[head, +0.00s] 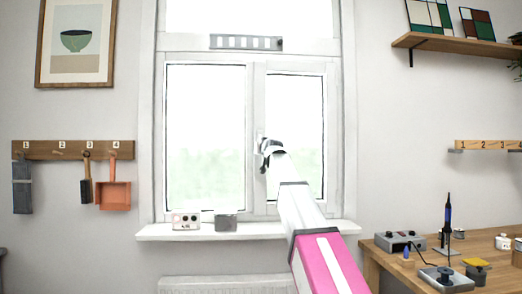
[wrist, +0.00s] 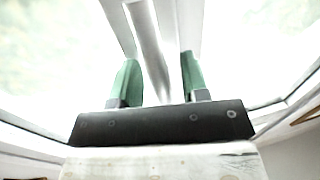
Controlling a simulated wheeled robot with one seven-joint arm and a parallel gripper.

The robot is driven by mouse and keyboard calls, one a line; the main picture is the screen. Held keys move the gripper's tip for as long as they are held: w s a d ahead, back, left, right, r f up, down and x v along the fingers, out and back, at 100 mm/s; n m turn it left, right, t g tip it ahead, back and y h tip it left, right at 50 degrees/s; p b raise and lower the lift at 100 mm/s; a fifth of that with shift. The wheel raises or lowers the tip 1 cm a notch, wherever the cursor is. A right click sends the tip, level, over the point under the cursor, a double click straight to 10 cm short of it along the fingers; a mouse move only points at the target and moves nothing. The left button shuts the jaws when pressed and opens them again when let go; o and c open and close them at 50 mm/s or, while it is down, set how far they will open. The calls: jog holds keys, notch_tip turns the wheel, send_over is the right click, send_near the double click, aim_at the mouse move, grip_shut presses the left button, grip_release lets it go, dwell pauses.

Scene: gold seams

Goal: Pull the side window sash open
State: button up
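The side window sash (head: 333,140) is the narrow right-hand one, white-framed with bright glass. It looks flush with its frame in the head view. Its handle (head: 260,134) is a small pale upright piece on the sash's left stile, partly hidden by my gripper (head: 265,152). In the wrist view, the two green fingers of my gripper (wrist: 158,78) stand apart, one on each side of a pale bar (wrist: 150,40) that looks like the handle. Whether the fingers press on it is not clear in the glare.
The wider left sash (head: 206,64) is beside it. A sill (head: 250,231) below holds a small white device (head: 186,221) and a grey box (head: 226,222). A workbench (head: 372,262) with tools stands at the right. A tool rack (head: 40,150) hangs at the left.

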grip_shut()
jog(key=shift+d, duration=0.1)
jog(key=d+r+n+g+h, duration=0.1)
jog(key=d+r+n+h, duration=0.2)
jog(key=n, duration=1.2)
jog(key=shift+d+r+g, duration=0.4)
jog(key=shift+d+r, duration=0.55)
jog(key=shift+d, duration=0.1)
